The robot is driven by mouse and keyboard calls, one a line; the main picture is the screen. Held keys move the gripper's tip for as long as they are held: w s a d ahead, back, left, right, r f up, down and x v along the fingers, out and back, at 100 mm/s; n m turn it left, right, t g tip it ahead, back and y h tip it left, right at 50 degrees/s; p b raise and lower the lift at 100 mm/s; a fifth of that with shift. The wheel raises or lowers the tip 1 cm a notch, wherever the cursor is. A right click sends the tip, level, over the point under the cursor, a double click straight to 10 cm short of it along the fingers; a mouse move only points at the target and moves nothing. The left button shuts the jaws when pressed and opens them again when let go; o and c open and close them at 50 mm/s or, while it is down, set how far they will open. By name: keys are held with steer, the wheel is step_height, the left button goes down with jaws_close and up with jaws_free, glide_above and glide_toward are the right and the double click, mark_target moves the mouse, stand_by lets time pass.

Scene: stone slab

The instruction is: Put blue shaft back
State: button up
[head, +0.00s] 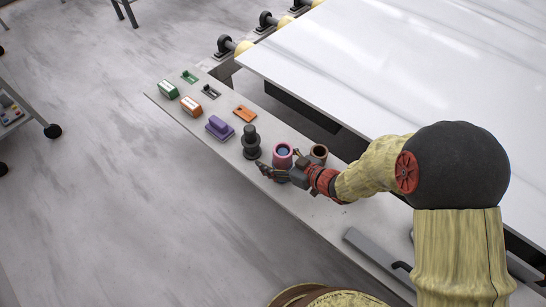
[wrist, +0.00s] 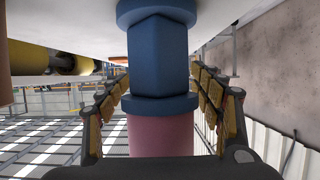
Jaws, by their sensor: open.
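The blue shaft (wrist: 158,58) stands in the middle of the wrist view, with wider blue collars above and below its body. A pink part (wrist: 160,136) adjoins its lower collar. In the head view the pink round holder (head: 283,151) sits on the narrow ledge, with blue (head: 283,149) showing in its top. My gripper (head: 281,164) is open at the holder's near side. In the wrist view its two fingers (wrist: 155,74) stand on either side of the blue shaft, with narrow gaps between. The lower part of the holder is hidden behind my gripper in the head view.
A brown-topped round holder (head: 319,152) stands close on the right, a dark stepped post (head: 251,142) on the left. A purple block (head: 219,128), an orange plate (head: 244,113) and smaller blocks lie farther left. The large white slab (head: 400,70) lies behind the ledge (head: 290,196).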

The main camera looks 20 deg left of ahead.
steer(key=shift+r, duration=0.2)
steer(key=p+v, duration=0.4)
steer(key=v, duration=0.8)
steer(key=shift+f, duration=0.1)
